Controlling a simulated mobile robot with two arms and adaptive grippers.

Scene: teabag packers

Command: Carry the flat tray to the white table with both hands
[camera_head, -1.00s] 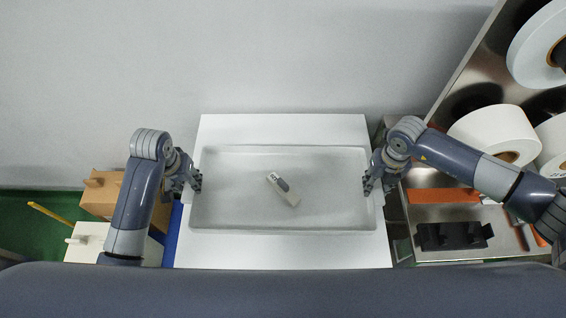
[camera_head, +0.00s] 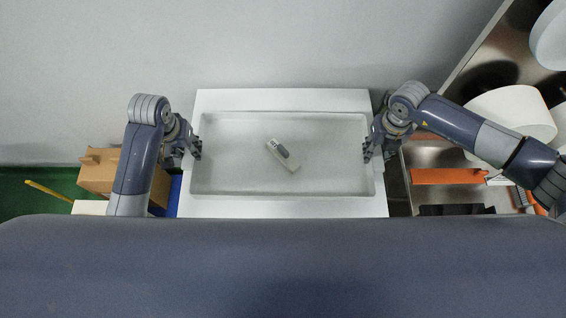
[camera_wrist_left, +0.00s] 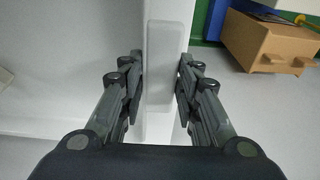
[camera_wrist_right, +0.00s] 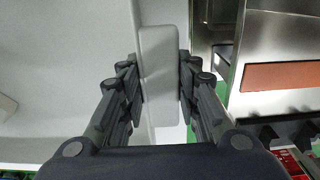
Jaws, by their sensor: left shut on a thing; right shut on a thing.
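The flat tray (camera_head: 240,187) is pale grey and shallow, and lies level over the white table (camera_head: 215,208). I cannot tell whether it touches the table top. A small white and grey item (camera_head: 284,155) lies inside the tray. My left gripper (camera_head: 195,149) is shut on the tray's left end; the left wrist view shows the grip tab (camera_wrist_left: 160,60) between its fingers. My right gripper (camera_head: 370,150) is shut on the right end; the right wrist view shows that tab (camera_wrist_right: 159,65) between its fingers.
A cardboard box (camera_head: 98,172) stands at the left over green floor. At the right a metal workstation holds white rolls (camera_head: 512,108), an orange strip (camera_head: 445,176) and a black part (camera_head: 450,210). A grey wall (camera_head: 280,45) is behind the table.

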